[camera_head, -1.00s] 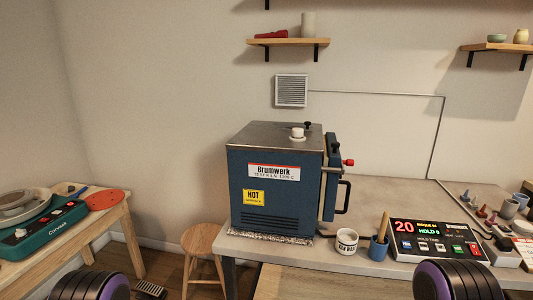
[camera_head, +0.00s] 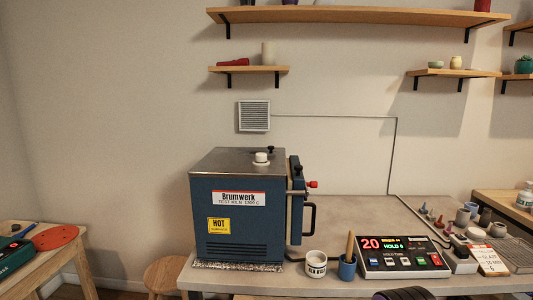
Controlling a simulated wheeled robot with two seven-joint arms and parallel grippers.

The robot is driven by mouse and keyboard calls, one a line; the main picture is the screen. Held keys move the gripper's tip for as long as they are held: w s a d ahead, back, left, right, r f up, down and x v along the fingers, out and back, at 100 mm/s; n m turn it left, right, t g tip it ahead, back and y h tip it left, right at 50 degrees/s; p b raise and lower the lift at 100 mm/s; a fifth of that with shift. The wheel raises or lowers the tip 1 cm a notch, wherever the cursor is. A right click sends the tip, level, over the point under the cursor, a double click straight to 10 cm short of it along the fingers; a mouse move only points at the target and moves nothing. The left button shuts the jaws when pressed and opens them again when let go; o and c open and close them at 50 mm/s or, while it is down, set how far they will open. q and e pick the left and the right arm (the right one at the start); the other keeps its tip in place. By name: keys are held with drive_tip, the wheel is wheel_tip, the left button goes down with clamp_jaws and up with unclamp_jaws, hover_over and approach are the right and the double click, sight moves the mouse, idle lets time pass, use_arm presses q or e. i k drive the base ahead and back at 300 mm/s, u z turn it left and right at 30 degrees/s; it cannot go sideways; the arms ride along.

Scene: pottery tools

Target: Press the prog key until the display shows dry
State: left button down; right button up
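The controller box (camera_head: 376,266) is a black-faced panel on the worktop, right of the kiln. Its display (camera_head: 393,244) shows a red 20, a small yellow line that seems to read bisque 04, and a green HOLD 0. A dark rounded piece of my arm shows at the bottom edge below the panel. Neither gripper's fingers are in view.
The blue kiln (camera_head: 228,217) stands left of the panel, its handle facing right. A white pot (camera_head: 316,264) and a blue cup (camera_head: 347,268) with a wooden-handled tool stand between them. Small tools, pots and a glaze card (camera_head: 488,259) crowd the right. The worktop front is narrow.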

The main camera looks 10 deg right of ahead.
sight(372, 261)
drive_tip(key=z, duration=1.25)
